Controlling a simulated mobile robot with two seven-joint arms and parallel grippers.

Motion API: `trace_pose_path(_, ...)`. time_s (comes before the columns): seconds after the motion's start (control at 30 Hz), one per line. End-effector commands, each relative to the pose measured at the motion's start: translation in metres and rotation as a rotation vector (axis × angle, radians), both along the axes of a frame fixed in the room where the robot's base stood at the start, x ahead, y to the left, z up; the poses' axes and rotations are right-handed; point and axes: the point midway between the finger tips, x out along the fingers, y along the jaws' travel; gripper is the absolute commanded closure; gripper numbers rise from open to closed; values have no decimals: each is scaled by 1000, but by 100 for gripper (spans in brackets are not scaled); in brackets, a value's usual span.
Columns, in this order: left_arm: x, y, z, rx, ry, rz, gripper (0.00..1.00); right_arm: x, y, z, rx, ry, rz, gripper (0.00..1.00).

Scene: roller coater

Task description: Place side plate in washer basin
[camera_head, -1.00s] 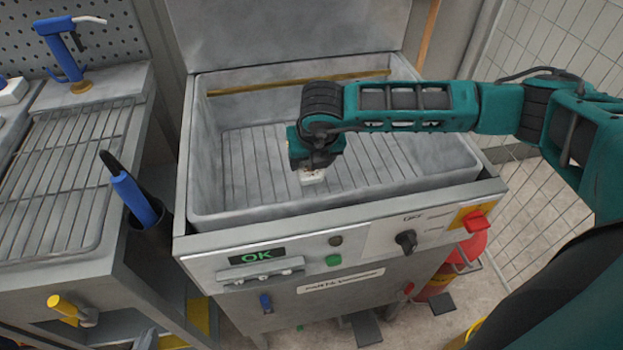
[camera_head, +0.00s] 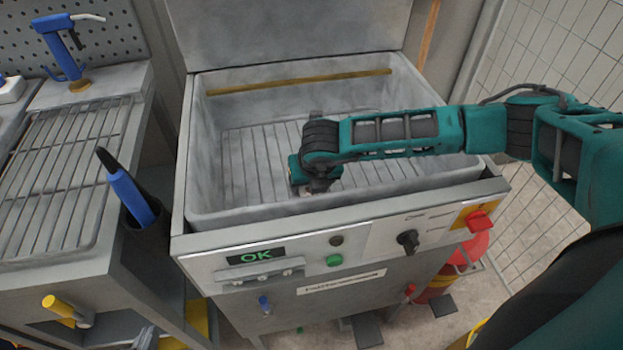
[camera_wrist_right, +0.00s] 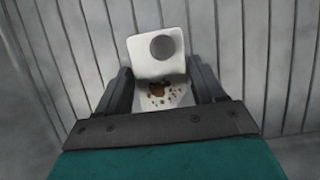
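The side plate (camera_wrist_right: 143,58) is a pale, bent plate with a round dark hole and brown stains. In the right wrist view it sits between the two dark fingers of my right gripper (camera_wrist_right: 163,88), which is shut on it. In the head view my right gripper (camera_head: 312,186) is down inside the grey washer basin (camera_head: 235,211), near its front wall, and mostly hides the plate. Slats of the basin floor lie behind the plate; I cannot tell whether it touches them. A small grey part at the bottom left edge looks like my left gripper (camera_head: 146,338); its fingers are unclear.
The basin's lid (camera_head: 285,30) stands open behind. The front panel (camera_head: 375,245) has a green OK display, a green button, a dark knob and a red switch. A slatted rack (camera_head: 60,180) and a blue-handled tool (camera_head: 130,195) stand left. The basin's left half is clear.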

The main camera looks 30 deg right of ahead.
Motion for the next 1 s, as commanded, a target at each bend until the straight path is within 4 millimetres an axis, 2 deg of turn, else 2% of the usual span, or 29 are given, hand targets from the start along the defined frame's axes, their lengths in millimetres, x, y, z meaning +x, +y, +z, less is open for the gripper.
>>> trace_pose_path(0.03,0,0,1,0,0,0,100,0,0,0,0,0,0,26)
trace_pose_path(0.2,0,0,1,0,0,-1,100,0,0,1,0,0,-1,11)
trace_pose_path(0.43,0,0,1,0,-1,-1,100,0,0,2,0,0,-1,11)
trace_pose_path(0.57,0,0,4,1,-5,-2,100,-2,0,9,1,-1,-1,11)
trace_pose_path(1.0,-2,5,7,12,-2,5,100,-34,8,90,0,-3,0,11)
